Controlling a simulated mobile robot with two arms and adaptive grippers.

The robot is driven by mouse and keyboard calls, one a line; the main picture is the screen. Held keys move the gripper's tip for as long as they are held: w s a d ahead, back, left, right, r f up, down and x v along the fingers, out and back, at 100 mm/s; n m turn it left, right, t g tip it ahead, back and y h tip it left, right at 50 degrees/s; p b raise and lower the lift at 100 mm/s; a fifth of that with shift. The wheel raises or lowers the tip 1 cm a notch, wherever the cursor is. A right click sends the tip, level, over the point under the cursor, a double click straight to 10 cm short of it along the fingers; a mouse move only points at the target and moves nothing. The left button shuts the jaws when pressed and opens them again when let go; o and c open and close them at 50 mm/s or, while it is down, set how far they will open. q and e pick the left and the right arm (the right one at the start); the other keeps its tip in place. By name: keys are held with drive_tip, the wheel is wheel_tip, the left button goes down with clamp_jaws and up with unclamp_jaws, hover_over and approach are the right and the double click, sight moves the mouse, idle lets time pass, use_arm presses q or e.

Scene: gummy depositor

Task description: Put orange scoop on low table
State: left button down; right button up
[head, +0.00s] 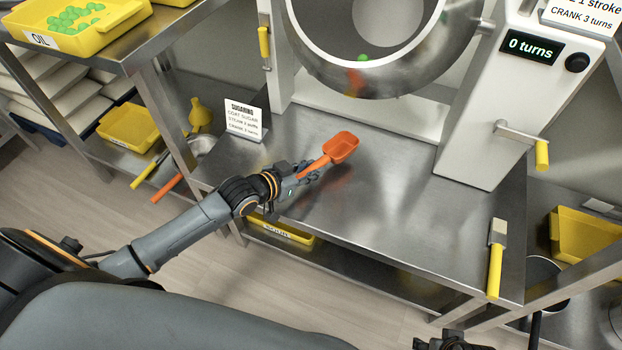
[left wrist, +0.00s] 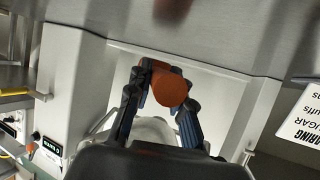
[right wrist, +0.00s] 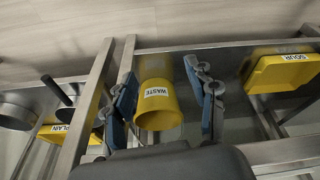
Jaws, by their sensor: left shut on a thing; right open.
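The orange scoop (head: 342,147) is in the head view, over the steel low table (head: 400,215) in front of the drum machine. My left gripper (head: 308,172) is shut on the scoop's handle. In the left wrist view the scoop (left wrist: 170,87) shows as a round orange shape between the fingers of my left gripper (left wrist: 160,95). I cannot tell whether the scoop touches the tabletop. My right gripper (right wrist: 168,95) is open and empty in its wrist view; only a small part shows at the bottom edge of the head view.
The drum (head: 375,80) and its white crank housing (head: 480,110) stand at the table's back. A sign (head: 243,120) stands at the left, and a yellow-handled brush (head: 496,260) lies at the right. A yellow WASTE bin (right wrist: 158,108) and SOUR tray (right wrist: 285,72) show in the right wrist view. The table's middle is clear.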

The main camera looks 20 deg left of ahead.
sight(311, 183)
use_arm(q)
drive_tip(key=shift+w+f, duration=0.2)
drive_tip(key=shift+f, duration=0.05)
drive_tip(key=shift+f+b, duration=0.55)
drive_tip(key=shift+f, duration=0.95)
use_arm(e)
drive_tip(key=shift+w+v, duration=0.25)
drive_tip(key=shift+v, duration=0.85)
drive_tip(key=shift+w+v, duration=0.2)
drive_tip(key=shift+v, duration=0.9)
use_arm(q)
drive_tip(key=shift+f, duration=0.15)
use_arm(e)
drive_tip(key=shift+r, duration=0.25)
use_arm(q)
drive_tip(key=c, duration=1.2)
unclamp_jaws()
use_arm(e)
drive_tip(key=shift+r, duration=0.1)
